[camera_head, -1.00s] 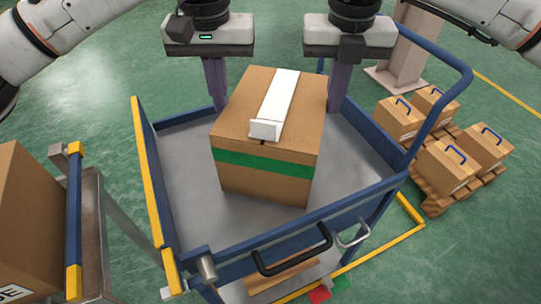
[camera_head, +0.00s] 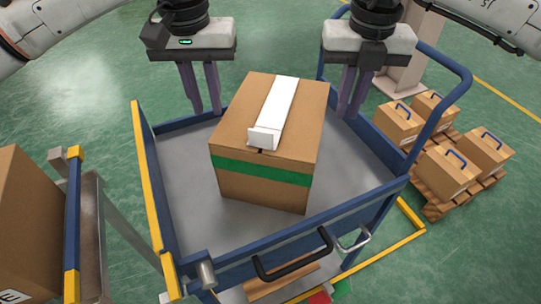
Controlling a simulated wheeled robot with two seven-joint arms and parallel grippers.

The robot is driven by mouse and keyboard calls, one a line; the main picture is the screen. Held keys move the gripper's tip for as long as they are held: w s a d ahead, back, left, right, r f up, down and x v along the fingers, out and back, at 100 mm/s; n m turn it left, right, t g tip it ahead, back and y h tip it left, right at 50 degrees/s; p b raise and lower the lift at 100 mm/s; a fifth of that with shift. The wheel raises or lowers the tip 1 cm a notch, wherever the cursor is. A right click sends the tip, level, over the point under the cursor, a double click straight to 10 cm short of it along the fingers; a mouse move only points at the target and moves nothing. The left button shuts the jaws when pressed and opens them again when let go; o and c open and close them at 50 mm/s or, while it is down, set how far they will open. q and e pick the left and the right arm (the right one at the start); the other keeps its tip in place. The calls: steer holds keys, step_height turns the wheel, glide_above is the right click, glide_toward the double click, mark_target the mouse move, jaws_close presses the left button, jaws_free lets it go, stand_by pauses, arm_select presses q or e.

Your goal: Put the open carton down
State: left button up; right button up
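The carton (camera_head: 262,190) is a brown box with a green band around its side and a white strip with a folded end on its top. It stands upright on the grey deck (camera_head: 185,222) of the blue-railed cart. My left gripper (camera_head: 205,108) is at the carton's far left, its two purple fingers apart and empty, clear of the carton. My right gripper (camera_head: 352,112) is at the far right, its fingers parted with a narrow visible gap, also clear of the carton. The carton's underside and far side are hidden.
The cart has a yellow-edged left side (camera_head: 149,185), a black front handle (camera_head: 292,262) and a tall blue rail (camera_head: 455,100) at right. Several small cartons with blue handles stand on a wooden pallet (camera_head: 440,200) at right. Another carton (camera_head: 30,225) is at far left.

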steer(key=shift+o, duration=0.6)
arm_select(q)
step_height(320, 180, up, 12)
steer(key=s, duration=0.1)
arm_select(e)
step_height(320, 180, up, 12)
steer(key=shift+s, duration=0.45)
